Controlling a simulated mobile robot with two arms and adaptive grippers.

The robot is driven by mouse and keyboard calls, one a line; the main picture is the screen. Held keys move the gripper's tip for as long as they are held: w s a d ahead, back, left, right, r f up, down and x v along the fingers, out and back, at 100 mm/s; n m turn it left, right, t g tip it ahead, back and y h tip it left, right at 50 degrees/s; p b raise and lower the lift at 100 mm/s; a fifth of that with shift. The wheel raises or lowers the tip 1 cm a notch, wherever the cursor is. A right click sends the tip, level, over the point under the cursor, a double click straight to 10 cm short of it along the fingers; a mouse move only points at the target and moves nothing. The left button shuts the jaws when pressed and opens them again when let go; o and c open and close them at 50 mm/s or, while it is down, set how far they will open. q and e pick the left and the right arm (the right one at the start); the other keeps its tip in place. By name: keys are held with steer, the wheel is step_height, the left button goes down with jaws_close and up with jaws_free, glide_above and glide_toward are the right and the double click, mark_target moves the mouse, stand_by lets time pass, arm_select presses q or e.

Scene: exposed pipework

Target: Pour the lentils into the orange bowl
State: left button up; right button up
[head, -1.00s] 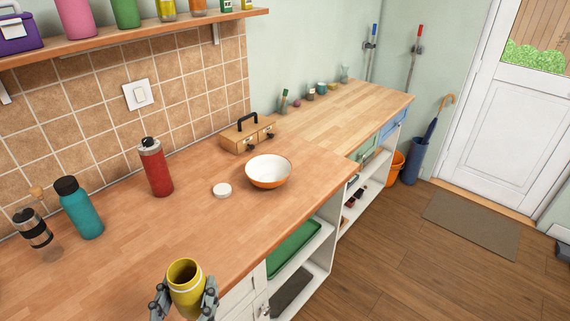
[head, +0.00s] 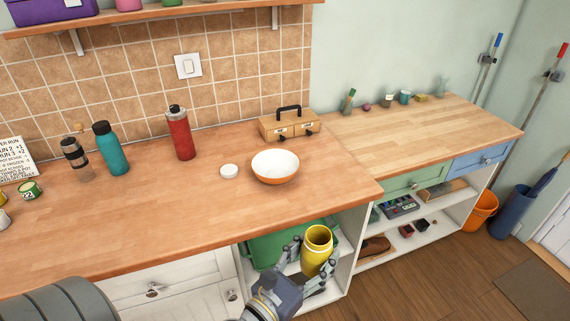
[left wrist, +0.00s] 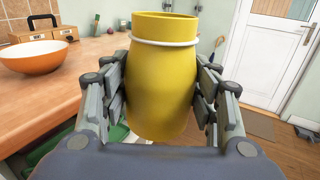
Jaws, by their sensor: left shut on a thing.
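The orange bowl (head: 275,168), white inside, stands upright on the wooden counter; it also shows at the left of the left wrist view (left wrist: 33,60). It looks empty. My left gripper (head: 306,262) is shut on a yellow jar (head: 318,240), with a finger on each side of it. The jar is upright and open at the top, in front of the counter's edge, nearer to me than the bowl. The left wrist view shows the jar (left wrist: 163,85) with a pale ring below its rim. My right gripper is not in view.
A white lid (head: 229,171) lies left of the bowl. A wooden box (head: 289,126) stands behind it. A red bottle (head: 180,133) and a teal bottle (head: 111,148) stand further left. Open shelves with a green tray (head: 270,249) are below the counter (head: 150,220). The counter's front is clear.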

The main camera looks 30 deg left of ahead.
mark_target(323, 239)
arm_select(q)
steer(key=shift+m+h, duration=0.4)
steer(key=shift+m, duration=0.1)
steer(key=w, duration=0.2)
steer(key=w+f, duration=0.1)
steer(key=w, duration=0.1)
steer(key=w+a+f, duration=0.1)
steer(key=w, duration=0.1)
steer(key=shift+w+f, duration=0.25)
steer(key=w+a, duration=0.4)
steer(key=w, duration=0.1)
steer(key=w+a+r+b, duration=0.1)
steer(key=w+a, duration=0.3)
steer(key=w, duration=0.2)
steer(key=w+a+r, duration=0.1)
steer(key=w+a, duration=0.4)
steer(key=w, duration=0.1)
steer(key=shift+w+r+b, duration=0.15)
steer(key=shift+w+b, duration=0.05)
steer(key=shift+b, duration=0.15)
steer(key=shift+w+a+r+n, duration=0.3)
steer(key=shift+w+a, duration=0.05)
steer(key=shift+a, duration=0.05)
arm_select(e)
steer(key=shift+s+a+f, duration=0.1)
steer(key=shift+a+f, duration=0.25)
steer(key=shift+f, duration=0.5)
